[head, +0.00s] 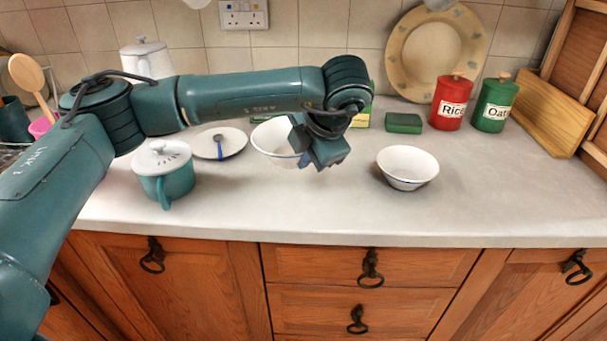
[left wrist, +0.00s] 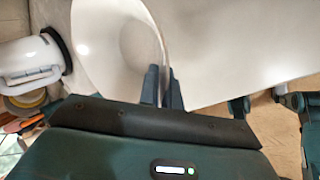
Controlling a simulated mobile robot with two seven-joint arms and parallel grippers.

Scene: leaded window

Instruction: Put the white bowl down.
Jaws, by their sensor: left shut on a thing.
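A white bowl (head: 272,146) with a thin blue line near its rim is at the middle of the counter in the head view, partly hidden by my left arm. My left gripper (head: 303,157) is shut on the bowl's right-hand rim. In the left wrist view the fingers (left wrist: 163,90) pinch the wall of the bowl (left wrist: 110,35). The bowl looks slightly tilted; I cannot tell whether its base touches the counter. A second white bowl (head: 408,168) stands upright on the counter to the right, apart from the gripper. My right gripper is not seen.
On the counter (head: 330,215), a teal lidded pot (head: 167,182) and a plate (head: 232,147) with a spoon stand left of the held bowl. A green block (head: 404,123), red canister (head: 450,105) and green canister (head: 493,107) are behind right. The front counter is clear.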

